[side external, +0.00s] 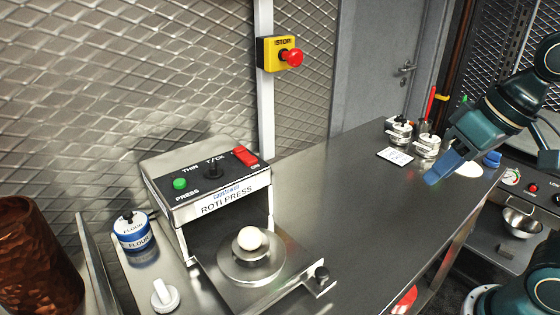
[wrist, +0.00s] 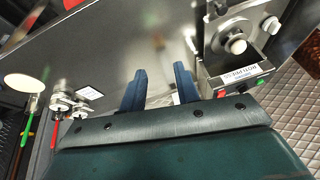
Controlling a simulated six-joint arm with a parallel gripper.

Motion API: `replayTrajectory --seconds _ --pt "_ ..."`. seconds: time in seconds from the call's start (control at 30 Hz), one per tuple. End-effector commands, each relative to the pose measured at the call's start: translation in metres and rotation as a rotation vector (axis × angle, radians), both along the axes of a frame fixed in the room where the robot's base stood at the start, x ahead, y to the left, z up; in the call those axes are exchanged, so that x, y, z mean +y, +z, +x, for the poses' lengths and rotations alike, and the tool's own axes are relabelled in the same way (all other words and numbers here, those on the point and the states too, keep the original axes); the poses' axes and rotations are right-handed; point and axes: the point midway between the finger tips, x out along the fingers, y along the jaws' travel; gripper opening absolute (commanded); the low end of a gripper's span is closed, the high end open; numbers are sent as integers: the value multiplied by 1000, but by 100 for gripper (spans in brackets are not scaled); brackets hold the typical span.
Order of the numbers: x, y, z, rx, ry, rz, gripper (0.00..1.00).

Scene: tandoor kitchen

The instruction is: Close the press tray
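The roti press (side external: 208,190) stands at the left of the steel counter, with a green button, a lever and a red switch on top. Its press tray (side external: 295,277) is pulled out at the front and has a dark knob (side external: 321,273) at its outer corner. A white dough ball (side external: 250,239) sits on the round plate in the tray. In the wrist view the tray (wrist: 212,50) shows at upper right. My gripper (side external: 436,180) is over the far right of the counter, well apart from the press. In the wrist view its two blue fingers (wrist: 160,80) are apart with nothing between them.
A flour tin (side external: 132,232) and a white-handled tool (side external: 164,294) are left of the press. Small steel jars (side external: 426,146) and a white card (side external: 395,156) lie near my gripper. A stop button (side external: 289,57) is on the wall. The counter between press and gripper is clear.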

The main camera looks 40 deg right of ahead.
Motion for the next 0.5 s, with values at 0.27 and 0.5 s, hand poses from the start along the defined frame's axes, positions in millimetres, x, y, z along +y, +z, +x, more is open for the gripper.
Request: replayTrajectory --seconds 0.27,0.5 --pt "38 5 34 170 -117 145 31" --pt "68 3 61 336 -236 229 31"
